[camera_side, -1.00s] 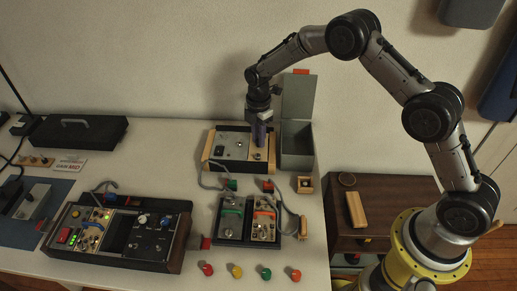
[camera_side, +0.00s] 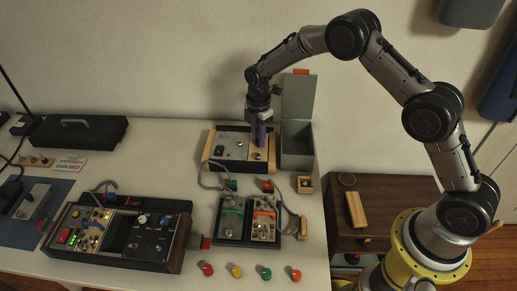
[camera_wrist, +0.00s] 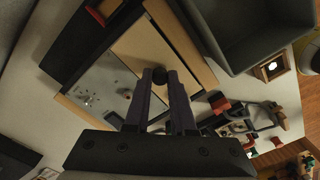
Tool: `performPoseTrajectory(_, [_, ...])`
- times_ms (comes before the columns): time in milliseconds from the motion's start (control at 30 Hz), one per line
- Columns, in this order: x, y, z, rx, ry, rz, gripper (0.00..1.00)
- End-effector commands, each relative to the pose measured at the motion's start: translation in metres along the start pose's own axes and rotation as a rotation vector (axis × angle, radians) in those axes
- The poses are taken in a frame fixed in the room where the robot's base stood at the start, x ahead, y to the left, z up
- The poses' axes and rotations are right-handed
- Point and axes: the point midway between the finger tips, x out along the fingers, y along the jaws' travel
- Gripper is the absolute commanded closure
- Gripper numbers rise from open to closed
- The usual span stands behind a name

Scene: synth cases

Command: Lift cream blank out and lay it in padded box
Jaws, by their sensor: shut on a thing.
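The cream blank (camera_wrist: 148,45) is a flat panel with a dark knob. It sits in the wood-ended case (camera_side: 208,147), beside a grey metal panel (camera_wrist: 104,88); in the side view the blank (camera_side: 258,154) is partly behind my fingers. My gripper (camera_side: 259,146) points down at it. In the wrist view my gripper (camera_wrist: 160,77) is shut on the blank's knob, with the fingertips at its sides. The open grey box (camera_side: 297,158), its lid raised, stands just right of the case and shows at the upper right of the wrist view (camera_wrist: 235,55). Its padding cannot be made out.
A small wooden block with a round top (camera_side: 305,184) sits in front of the box. Cabled dark modules (camera_side: 248,218) and a large control console (camera_side: 118,232) lie nearer. Several coloured knobs (camera_side: 237,271) line the front. Bare table (camera_side: 165,160) lies left of the case.

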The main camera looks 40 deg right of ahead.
Motion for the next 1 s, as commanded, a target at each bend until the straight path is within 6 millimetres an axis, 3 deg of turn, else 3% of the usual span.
performPoseTrajectory(367, [-0.006,0.001,0.000,0.000,0.000,0.003,1.00])
performPoseTrajectory(600, [-0.035,0.001,0.000,0.000,0.000,0.004,1.00])
performPoseTrajectory(867, [-0.081,-0.040,0.002,0.000,0.000,0.005,1.00])
performPoseTrajectory(1000, [-0.101,-0.071,0.003,0.000,0.000,0.000,1.00])
